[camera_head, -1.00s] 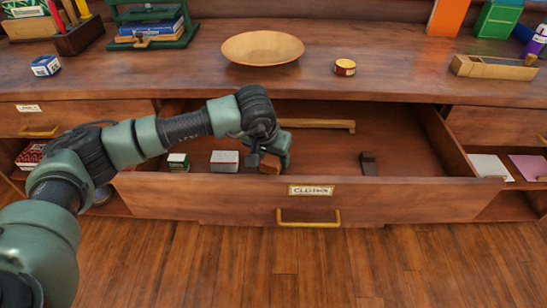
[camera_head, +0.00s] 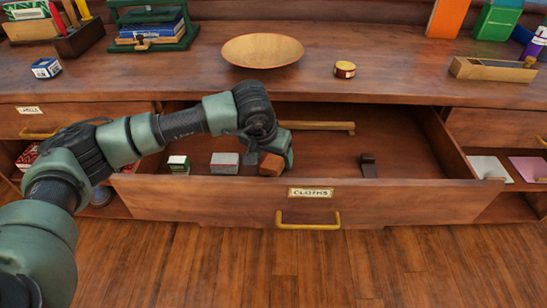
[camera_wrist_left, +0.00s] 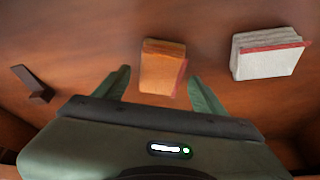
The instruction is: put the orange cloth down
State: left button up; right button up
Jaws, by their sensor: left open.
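The orange cloth (camera_head: 271,165), a small folded block, lies in the open drawer labelled CLOTHS (camera_head: 400,198). My left gripper (camera_head: 270,154) is over it inside the drawer, pointing down. In the left wrist view the cloth (camera_wrist_left: 162,68) lies on the drawer floor, just beyond and between the two spread fingers of the gripper (camera_wrist_left: 162,88), with a gap on each side. The gripper is open and holds nothing. My right gripper is not in view.
A grey-white folded stack (camera_head: 225,162) and a small green-and-white block (camera_head: 178,164) lie left in the drawer. The drawer's right half is mostly clear. A wooden bowl (camera_head: 262,49) stands above.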

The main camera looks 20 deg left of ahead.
pick_arm(q)
jog(key=p+v, duration=0.1)
jog(key=v, duration=0.9)
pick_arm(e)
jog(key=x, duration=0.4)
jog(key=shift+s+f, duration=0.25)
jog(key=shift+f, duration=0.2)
pick_arm(q)
jog(key=shift+a, duration=0.1)
